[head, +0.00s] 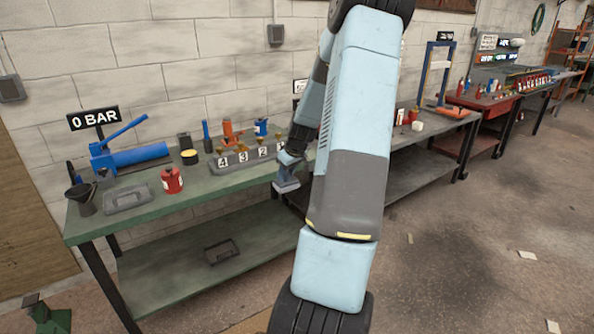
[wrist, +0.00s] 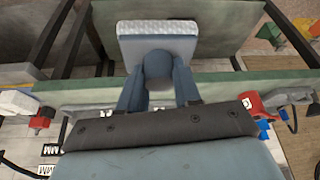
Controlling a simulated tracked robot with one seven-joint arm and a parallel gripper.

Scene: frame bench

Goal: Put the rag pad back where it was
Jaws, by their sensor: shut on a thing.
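The rag pad (wrist: 205,47) is a blue-grey block with a pale textured face and a round knob on its near side. My gripper (wrist: 157,70) is shut on that knob, one blue finger on each side. In the head view the pad (head: 287,186) hangs below my gripper (head: 289,160), just off the front edge of the green bench (head: 150,212), around bench-top height. My arm hides the part of the bench to the right of it.
Another dark tray (head: 221,251) lies on the lower shelf. The bench front is clear between can and pad.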

